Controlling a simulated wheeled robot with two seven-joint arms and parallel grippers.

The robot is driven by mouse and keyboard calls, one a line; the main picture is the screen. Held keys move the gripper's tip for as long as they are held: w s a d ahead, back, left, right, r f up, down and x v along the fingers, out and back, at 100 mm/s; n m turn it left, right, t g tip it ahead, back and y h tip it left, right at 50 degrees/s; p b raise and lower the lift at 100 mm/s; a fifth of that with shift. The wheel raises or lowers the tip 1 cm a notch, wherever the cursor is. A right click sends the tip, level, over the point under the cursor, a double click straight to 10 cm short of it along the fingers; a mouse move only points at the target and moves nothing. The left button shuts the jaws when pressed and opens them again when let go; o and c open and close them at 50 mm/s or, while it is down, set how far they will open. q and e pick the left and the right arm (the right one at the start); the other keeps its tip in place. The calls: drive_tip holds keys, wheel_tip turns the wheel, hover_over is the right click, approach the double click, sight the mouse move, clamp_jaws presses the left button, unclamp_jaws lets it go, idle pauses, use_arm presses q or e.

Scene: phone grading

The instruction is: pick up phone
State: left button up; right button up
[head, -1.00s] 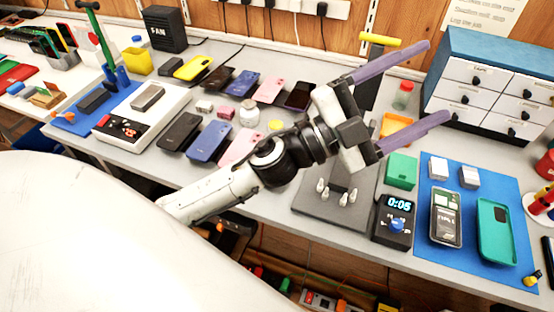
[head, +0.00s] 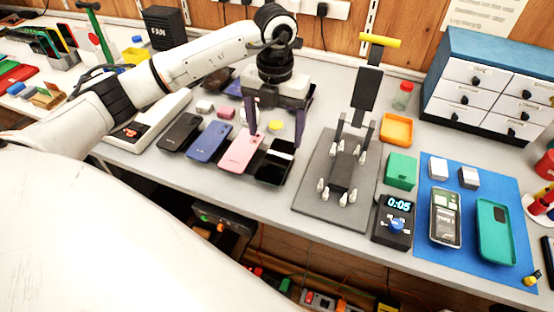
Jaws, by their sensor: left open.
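My left gripper (head: 276,142) is open and points down over the phone rows, its two purple fingers apart and nothing visible between them. Its tips show close to the far ends of a pink phone (head: 241,155) and a black phone (head: 273,170); I cannot tell whether they touch. A blue phone (head: 209,142) and another black phone (head: 180,132) lie to the left in the same front row. My gripper and arm hide most of the back row of phones. My right gripper is not in view.
A grey fixture (head: 312,205) with a yellow-handled lever (head: 380,40) stands to the right. Beside it are a timer (head: 393,222), a green box (head: 401,171) and an orange tray (head: 396,130). A blue mat (head: 470,262) holds an opened phone and a teal case.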

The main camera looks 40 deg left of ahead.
sight(277, 160)
use_arm(q)
drive_tip(key=f, duration=0.4)
drive_tip(key=f+p, duration=0.1)
drive_tip(key=f, duration=0.3)
drive_tip(key=shift+w+d+f, duration=0.1)
drive_tip(key=shift+w, duration=0.1)
drive_tip(key=c, duration=1.3)
